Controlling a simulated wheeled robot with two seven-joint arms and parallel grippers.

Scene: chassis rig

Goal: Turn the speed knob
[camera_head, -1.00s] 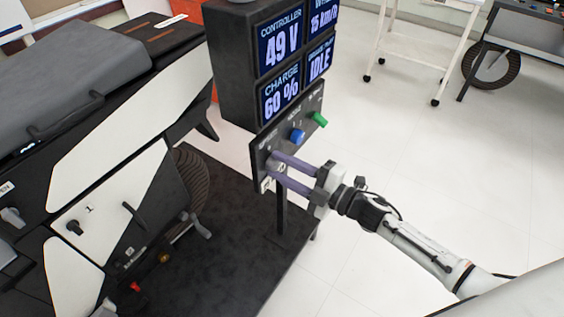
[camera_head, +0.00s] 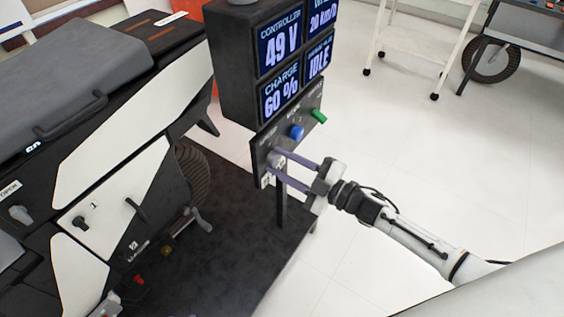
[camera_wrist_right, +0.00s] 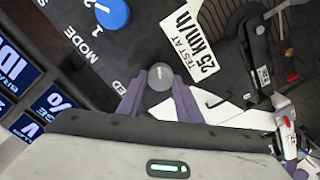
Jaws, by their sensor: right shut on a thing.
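The speed knob (camera_wrist_right: 160,76) is a small grey round knob with a white mark on its face, in the right wrist view. It sits on the dark control panel (camera_head: 262,150) under the screens; in the head view the fingers partly hide it. My right gripper (camera_head: 277,162) has its purple fingers on either side of the knob, shut on it. The top right screen (camera_head: 322,18) reads 20 km/h. A white label (camera_wrist_right: 188,38) beside the knob reads "TEST AT 25 km/h". My left gripper is not in view.
A blue mode knob (camera_head: 296,132) and a green knob (camera_head: 318,116) sit farther along the panel. The black and white vehicle body (camera_head: 120,190) stands at left. A white cart (camera_head: 405,55) is at the back.

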